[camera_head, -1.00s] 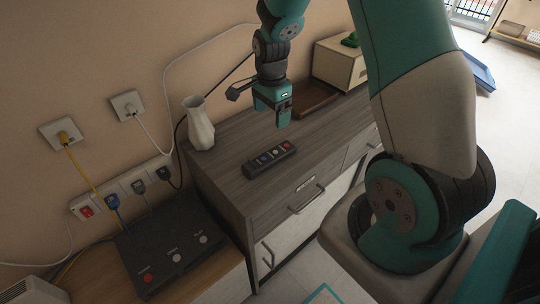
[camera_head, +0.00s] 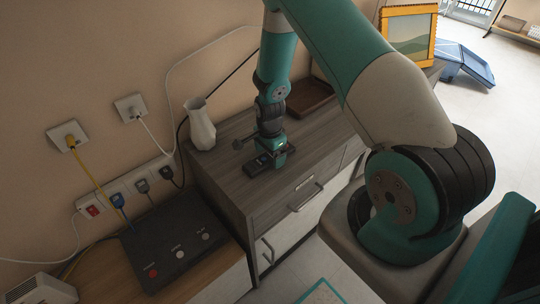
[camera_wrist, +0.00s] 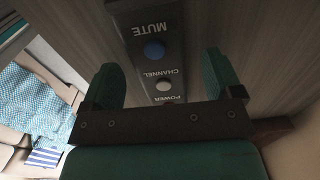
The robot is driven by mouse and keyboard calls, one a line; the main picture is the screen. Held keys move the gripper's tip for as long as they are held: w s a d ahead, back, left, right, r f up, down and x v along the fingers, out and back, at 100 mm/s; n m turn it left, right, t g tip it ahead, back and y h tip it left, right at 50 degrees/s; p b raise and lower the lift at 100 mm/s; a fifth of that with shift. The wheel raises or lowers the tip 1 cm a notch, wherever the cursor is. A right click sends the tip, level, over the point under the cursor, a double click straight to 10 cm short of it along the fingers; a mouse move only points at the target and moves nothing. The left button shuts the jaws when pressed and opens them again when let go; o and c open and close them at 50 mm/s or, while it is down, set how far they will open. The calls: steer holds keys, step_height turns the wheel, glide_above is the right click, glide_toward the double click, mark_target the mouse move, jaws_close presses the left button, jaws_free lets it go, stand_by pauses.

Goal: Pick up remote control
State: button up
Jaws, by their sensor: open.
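The remote control (camera_head: 257,165) is a dark bar lying flat on the grey wood top of the dresser (camera_head: 225,172). In the head view my gripper (camera_head: 272,161) is lowered over it and hides much of it. In the wrist view the remote (camera_wrist: 150,45) runs between my two green fingers, with a blue MUTE button, a white CHANNEL button and the label POWER. My gripper (camera_wrist: 164,82) is open, with one finger on each side of the remote and a visible gap on both sides. I cannot tell whether a fingertip touches the dresser top.
A white vase (camera_head: 200,124) stands left of the gripper near the wall. A brown tray (camera_head: 310,97) lies behind it. A black box with buttons (camera_head: 178,244) sits on the lower wooden surface at left. A yellow-framed picture (camera_head: 408,35) is at the back right.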

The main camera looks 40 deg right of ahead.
steer(key=shift+f, duration=0.4)
steer(key=shift+c, duration=0.4)
steer(key=c, duration=1)
